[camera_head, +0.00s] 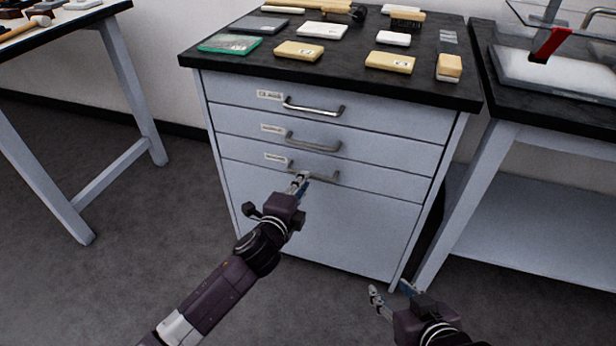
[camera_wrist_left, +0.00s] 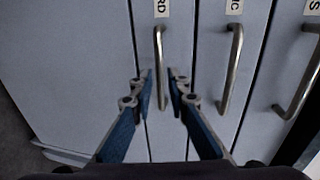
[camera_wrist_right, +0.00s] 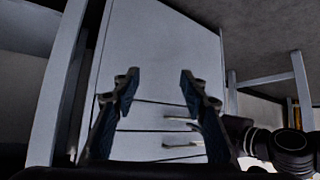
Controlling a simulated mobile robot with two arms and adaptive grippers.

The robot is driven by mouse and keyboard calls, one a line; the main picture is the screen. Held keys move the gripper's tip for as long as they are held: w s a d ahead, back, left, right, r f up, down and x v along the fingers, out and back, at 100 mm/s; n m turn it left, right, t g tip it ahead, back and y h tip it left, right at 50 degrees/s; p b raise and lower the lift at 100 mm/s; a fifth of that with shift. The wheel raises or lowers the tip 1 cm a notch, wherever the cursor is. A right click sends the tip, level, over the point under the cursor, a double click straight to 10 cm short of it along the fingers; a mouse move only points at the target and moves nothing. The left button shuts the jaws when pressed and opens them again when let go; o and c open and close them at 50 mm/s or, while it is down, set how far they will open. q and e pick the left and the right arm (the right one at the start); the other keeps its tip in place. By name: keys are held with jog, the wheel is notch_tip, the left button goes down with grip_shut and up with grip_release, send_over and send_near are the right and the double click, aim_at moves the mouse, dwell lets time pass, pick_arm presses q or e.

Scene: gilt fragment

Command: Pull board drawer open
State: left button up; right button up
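The cabinet has three stacked drawers with metal bar handles. The lowest drawer (camera_head: 390,181) appears closed; its label ends in "RD" in the left wrist view, with the rest cut off. Its handle (camera_head: 325,176) also shows in the left wrist view (camera_wrist_left: 160,110).
The middle drawer (camera_head: 390,150) and top drawer (camera_head: 390,119) look shut. Boxes and tools lie on the dark cabinet top (camera_head: 345,68). A table (camera_head: 118,70) stands at left and a bench (camera_head: 500,100) at right. The floor (camera_head: 110,280) in front is clear.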

pick_arm(q)
jog(key=b+x, duration=0.1)
jog(key=x, duration=0.3)
jog(key=shift+w+d+f, duration=0.1)
jog(key=shift+w+f, duration=0.05)
jog(key=shift+w, duration=0.25)
pick_arm(e)
jog(key=w+a+r+t+y, duration=0.1)
jog(key=w+a+r+t, duration=0.1)
jog(key=w+r+t, duration=0.2)
notch_tip(320, 180, up, 4)
jog(key=shift+w+a+f+t, duration=0.2)
jog(key=shift+w+a+t, duration=0.1)
jog(key=shift+w, duration=0.5)
pick_arm(q)
jog(key=shift+c, duration=0.3)
grip_shut()
